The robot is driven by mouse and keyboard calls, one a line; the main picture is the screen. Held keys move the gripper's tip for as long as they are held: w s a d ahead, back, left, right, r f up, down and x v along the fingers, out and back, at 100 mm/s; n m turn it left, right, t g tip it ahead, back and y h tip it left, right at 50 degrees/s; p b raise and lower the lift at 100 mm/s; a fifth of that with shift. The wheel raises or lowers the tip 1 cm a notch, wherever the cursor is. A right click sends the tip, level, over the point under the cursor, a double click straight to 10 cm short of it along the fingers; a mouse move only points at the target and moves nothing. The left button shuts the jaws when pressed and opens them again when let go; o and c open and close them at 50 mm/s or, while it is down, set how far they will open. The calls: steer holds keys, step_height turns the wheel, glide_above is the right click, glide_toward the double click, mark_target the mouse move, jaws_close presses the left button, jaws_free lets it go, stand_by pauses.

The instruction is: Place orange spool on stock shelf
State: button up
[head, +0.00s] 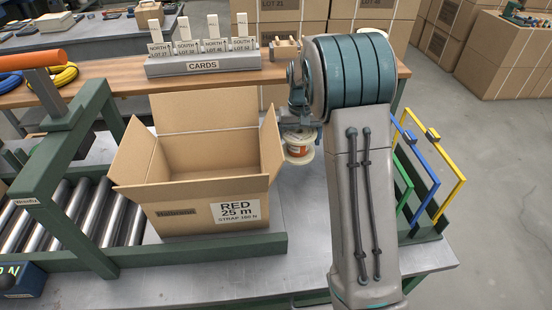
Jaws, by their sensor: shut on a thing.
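A small spool (299,153) with pale flanges and an orange-red band shows just right of the open carton. My gripper (299,128) is above it, shut on it, mostly hidden behind my own arm. The fingertips and the exact grip are too small to make out. The spool hangs upright or nearly so; I cannot tell whether it touches the surface below. No shelf marked as stock can be made out.
An open, empty-looking carton (205,195) labelled RED 25 m stands left of the spool. A roller conveyor (85,215) and green frame are farther left. A card rack (203,62) stands on the wooden bench (120,75) behind. Coloured rails (428,170) stand at right.

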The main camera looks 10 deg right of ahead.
step_height(320, 180, down, 8)
steer(key=shift+w+f+p, duration=0.1)
steer(key=shift+f+p, duration=0.1)
steer(key=shift+p, duration=0.15)
steer(key=shift+f, duration=0.25)
steer(key=o, duration=0.9)
steer(key=shift+r, duration=0.15)
